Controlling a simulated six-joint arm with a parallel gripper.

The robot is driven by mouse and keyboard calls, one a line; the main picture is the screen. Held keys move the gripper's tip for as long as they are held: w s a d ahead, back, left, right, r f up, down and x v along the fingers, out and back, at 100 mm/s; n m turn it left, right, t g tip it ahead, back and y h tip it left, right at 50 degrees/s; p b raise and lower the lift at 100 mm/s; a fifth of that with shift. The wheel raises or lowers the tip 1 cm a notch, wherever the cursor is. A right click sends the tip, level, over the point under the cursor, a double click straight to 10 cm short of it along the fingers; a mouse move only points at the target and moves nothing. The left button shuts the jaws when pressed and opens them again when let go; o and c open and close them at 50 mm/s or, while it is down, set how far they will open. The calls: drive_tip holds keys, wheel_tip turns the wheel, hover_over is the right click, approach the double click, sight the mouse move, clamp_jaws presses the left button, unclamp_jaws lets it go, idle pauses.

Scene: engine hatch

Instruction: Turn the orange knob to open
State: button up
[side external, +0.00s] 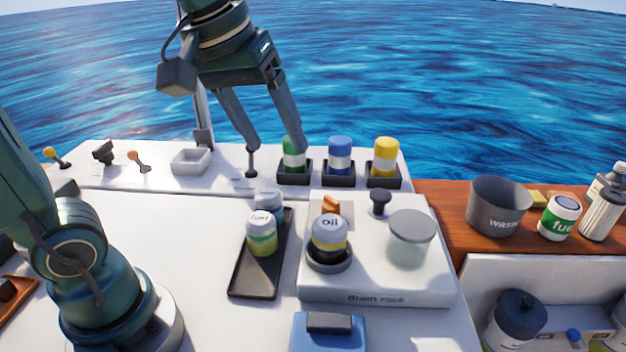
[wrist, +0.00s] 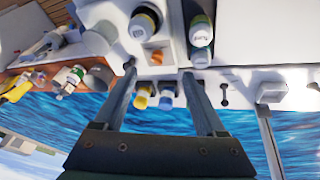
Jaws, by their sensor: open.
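The orange knob (side external: 331,205) sits on top of the white drain rack box (side external: 376,299), behind the oil jar (side external: 329,237), which hides part of it. In the wrist view the orange knob (wrist: 157,57) shows on a pale square plate, between the finger lines. My gripper (side external: 274,148) is open and empty, with its fingers pointing down. In the wrist view the gripper (wrist: 158,70) shows two spread fingers.
The blue (side external: 340,153) and yellow (side external: 385,157) canisters stand in black holders behind the box. A black knob (side external: 380,202) and lidded grey cup (side external: 410,240) stand right of the orange knob. A black tray (side external: 248,282) with fuel jars lies left. An orange-tipped lever (side external: 138,160) stands far left.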

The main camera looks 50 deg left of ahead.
drive_tip(key=w+f+n+g, duration=0.1)
drive_tip(key=w+n, duration=0.1)
drive_tip(key=w, duration=0.5)
drive_tip(key=n+g, duration=0.1)
drive_tip(key=g, duration=0.2)
hover_over(331, 199)
wheel_tip(331, 199, down, 12)
drive_tip(key=shift+r, duration=0.2)
drive_tip(key=shift+f, duration=2.75)
clamp_jaws()
